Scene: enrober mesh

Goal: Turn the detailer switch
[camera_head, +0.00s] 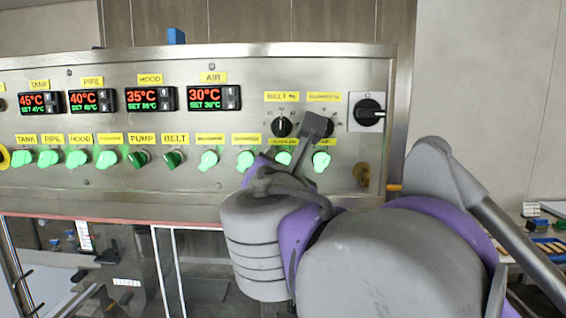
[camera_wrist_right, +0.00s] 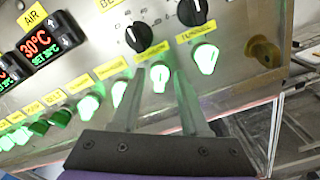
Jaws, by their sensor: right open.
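A row of green lit switches runs along the steel control panel (camera_head: 300,75). The labels above the right-hand ones are too blurred to read for sure, so I cannot tell by name which is the detailer switch. My right gripper (camera_head: 290,148) is open in front of the row's right end. In the right wrist view its fingers (camera_wrist_right: 158,80) stand on either side of the second green switch from the right (camera_wrist_right: 158,78). That switch (camera_head: 284,157) is partly hidden by the gripper in the head view. I cannot tell whether the fingers touch it. My left gripper is not in view.
Two black dials (camera_wrist_right: 138,37) sit just above the switches. A larger black rotary switch (camera_head: 369,112) is at the panel's right end, above a brass fitting (camera_head: 361,174). Red and green temperature displays (camera_head: 150,98) are on the left. Neighbouring green switches (camera_wrist_right: 205,57) are close.

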